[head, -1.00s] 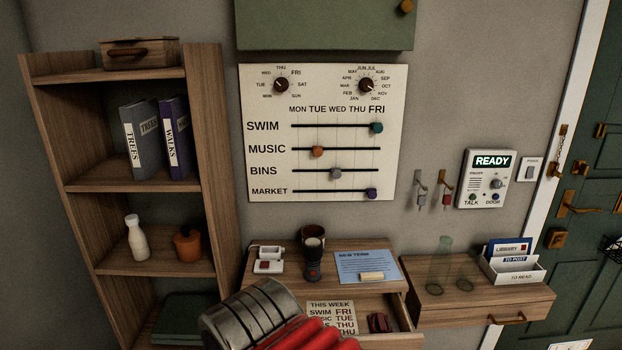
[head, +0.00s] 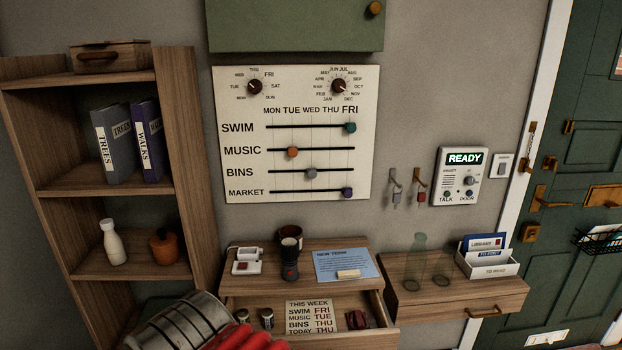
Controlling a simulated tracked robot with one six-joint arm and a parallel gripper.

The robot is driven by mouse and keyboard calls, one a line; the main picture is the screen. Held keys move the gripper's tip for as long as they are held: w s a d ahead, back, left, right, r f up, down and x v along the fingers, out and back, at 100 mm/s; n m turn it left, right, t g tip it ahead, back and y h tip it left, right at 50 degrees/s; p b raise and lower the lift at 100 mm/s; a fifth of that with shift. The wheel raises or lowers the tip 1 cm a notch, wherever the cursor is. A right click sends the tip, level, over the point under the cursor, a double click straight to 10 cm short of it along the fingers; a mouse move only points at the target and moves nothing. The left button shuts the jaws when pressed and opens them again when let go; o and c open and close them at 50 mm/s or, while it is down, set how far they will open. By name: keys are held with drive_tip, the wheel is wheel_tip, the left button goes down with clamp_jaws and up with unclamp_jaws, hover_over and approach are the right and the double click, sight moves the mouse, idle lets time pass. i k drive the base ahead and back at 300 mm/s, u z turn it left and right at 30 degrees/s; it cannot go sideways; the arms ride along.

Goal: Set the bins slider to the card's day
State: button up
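The wall board (head: 240,100) carries four horizontal sliders under the day names MON to FRI. The bins slider (head: 311,174) has a greyish knob, which sits under WED. The music knob (head: 292,152) is orange under TUE; the swim knob (head: 350,127) is teal under FRI; the market knob (head: 347,192) is purple under FRI. The card (head: 312,316) lies in the open drawer and reads SWIM FRI, MUSIC TUE, BINS THU, TODAY THU. Part of my arm, grey ribbed and red, shows at the bottom left. My gripper's fingertips are out of view.
The open drawer (head: 388,338) juts out below the desk top. A dark cup (head: 290,237), a torch-like object (head: 290,262) and a blue sheet (head: 344,263) lie on top. Right are a glass vase (head: 416,260) and letter rack (head: 488,268). A shelf (head: 182,150) stands left. The board's front is clear.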

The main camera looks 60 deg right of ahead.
sight(311, 172)
drive_tip(key=u, duration=0.1)
drive_tip(key=k, duration=1)
drive_tip(key=z, duration=0.55)
drive_tip(key=i, duration=1)
drive_tip(key=z, duration=0.1)
